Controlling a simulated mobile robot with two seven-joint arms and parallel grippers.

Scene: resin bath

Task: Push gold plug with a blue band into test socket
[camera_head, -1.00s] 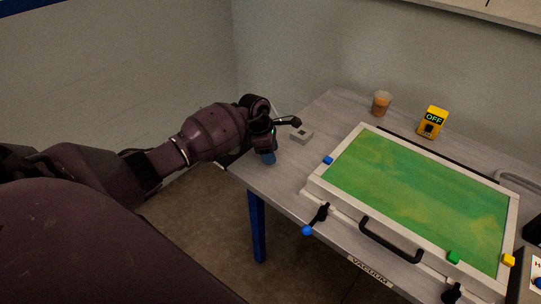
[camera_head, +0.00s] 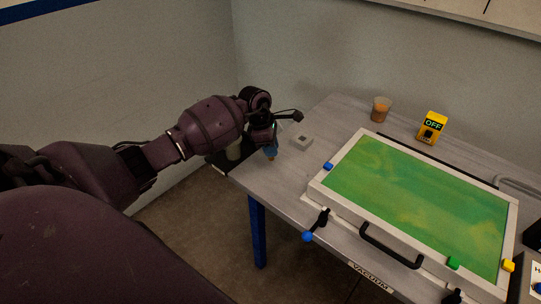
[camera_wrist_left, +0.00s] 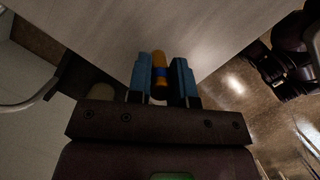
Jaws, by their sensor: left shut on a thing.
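My left gripper (camera_head: 271,153) is over the far left corner of the table. In the left wrist view its blue fingers (camera_wrist_left: 161,78) are shut on a gold plug with a blue band (camera_wrist_left: 160,70). In the head view the plug cannot be made out clearly at the fingertips. A small light-grey block with a dark hole (camera_head: 302,141), which looks like the test socket, sits on the table just right of the gripper. The gripper and the block are apart. The block cannot be picked out in the left wrist view. My right gripper is not in view.
A framed green bath (camera_head: 420,205) with a black handle (camera_head: 390,245) fills the table's right part. Bare tabletop (camera_head: 285,180) lies left of the bath.

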